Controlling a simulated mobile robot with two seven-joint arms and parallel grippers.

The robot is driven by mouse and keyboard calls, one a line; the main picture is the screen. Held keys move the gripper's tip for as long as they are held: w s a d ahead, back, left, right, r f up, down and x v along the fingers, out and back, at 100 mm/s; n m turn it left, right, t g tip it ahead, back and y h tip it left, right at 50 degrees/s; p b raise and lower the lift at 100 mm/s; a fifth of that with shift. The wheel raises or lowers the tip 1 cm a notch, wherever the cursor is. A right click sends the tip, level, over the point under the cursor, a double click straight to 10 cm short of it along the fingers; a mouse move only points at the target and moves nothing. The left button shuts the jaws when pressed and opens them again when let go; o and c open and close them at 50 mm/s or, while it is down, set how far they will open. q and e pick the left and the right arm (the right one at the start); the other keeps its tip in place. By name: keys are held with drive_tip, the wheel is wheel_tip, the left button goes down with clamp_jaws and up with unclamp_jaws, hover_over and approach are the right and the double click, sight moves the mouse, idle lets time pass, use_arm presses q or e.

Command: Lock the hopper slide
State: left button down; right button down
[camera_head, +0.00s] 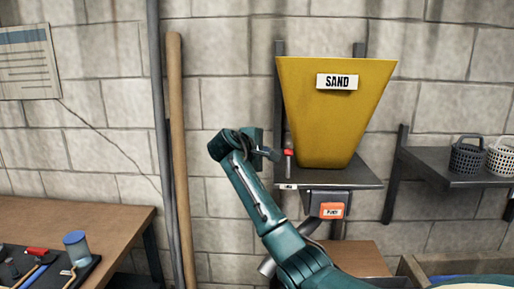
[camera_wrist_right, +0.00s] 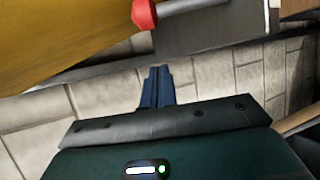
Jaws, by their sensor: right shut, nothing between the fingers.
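The yellow hopper (camera_head: 330,120) marked SAND stands on a dark shelf (camera_head: 360,180) against the wall. In the right wrist view a red knob (camera_wrist_right: 144,14) on a metal rod shows at the top edge, beside the yellow hopper wall (camera_wrist_right: 60,40). My right gripper (camera_head: 274,155) is just left of the lever. Its fingers (camera_wrist_right: 156,88) are shut and empty, apart from the red knob in the wrist view. The slide itself is not clearly visible. My left gripper is out of view.
A box with an orange label (camera_head: 332,210) hangs under the shelf. Baskets (camera_head: 467,156) stand on a right-hand shelf. A wooden pole (camera_head: 178,150) leans on the left wall.

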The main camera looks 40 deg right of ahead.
sight(288, 164)
drive_tip(key=shift+s+d+r+p, duration=0.1)
drive_tip(key=shift+s+d+p, duration=0.25)
drive_tip(key=shift+s, duration=0.2)
drive_tip(key=shift+s+d+r+p, duration=0.1)
drive_tip(key=shift+s+d+p, duration=0.1)
drive_tip(key=shift+s+d, duration=0.3)
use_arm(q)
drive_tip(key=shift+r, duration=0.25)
use_arm(e)
drive_tip(key=shift+s+r, duration=0.1)
drive_tip(key=shift+s, duration=0.55)
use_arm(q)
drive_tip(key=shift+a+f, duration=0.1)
